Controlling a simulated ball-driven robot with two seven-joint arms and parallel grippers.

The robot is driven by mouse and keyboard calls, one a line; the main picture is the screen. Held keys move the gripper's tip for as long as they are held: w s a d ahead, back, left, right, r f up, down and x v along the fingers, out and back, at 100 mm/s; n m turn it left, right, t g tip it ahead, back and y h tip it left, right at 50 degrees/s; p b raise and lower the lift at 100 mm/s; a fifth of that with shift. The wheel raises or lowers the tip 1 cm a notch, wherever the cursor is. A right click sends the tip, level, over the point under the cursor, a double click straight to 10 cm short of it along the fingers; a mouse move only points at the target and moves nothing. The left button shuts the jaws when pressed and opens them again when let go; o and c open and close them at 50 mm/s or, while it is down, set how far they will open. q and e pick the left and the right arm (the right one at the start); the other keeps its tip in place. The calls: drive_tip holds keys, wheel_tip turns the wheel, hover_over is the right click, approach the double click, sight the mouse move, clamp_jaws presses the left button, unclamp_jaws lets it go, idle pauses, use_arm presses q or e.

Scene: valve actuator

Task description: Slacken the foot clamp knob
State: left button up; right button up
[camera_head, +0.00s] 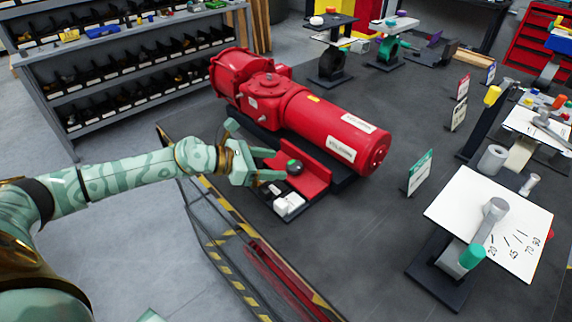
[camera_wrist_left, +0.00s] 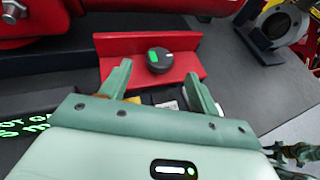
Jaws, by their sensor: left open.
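The foot clamp knob (camera_head: 294,167) is a small, round black knob with a green mark. It sits on a red angled bracket (camera_head: 312,171) in front of the large red valve actuator (camera_head: 318,120). In the left wrist view the knob (camera_wrist_left: 158,61) shows a green mark and a pale line, with the red bracket (camera_wrist_left: 115,44) behind it. My left gripper (camera_head: 270,165) is open and empty, just left of the knob. In the left wrist view its fingers (camera_wrist_left: 158,80) stand on either side of the knob, apart from it. My right gripper is not seen.
White blocks (camera_head: 289,203) lie just below the bracket. A yellow-black striped edge (camera_head: 222,262) runs along the front. A white dial board with a lever (camera_head: 515,220) stands at right. A shelf of bins (camera_head: 130,62) is at the back left.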

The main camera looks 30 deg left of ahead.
sight(290, 165)
use_arm(q)
drive_tip(key=x, duration=0.4)
drive_tip(key=shift+w+d+f, duration=0.2)
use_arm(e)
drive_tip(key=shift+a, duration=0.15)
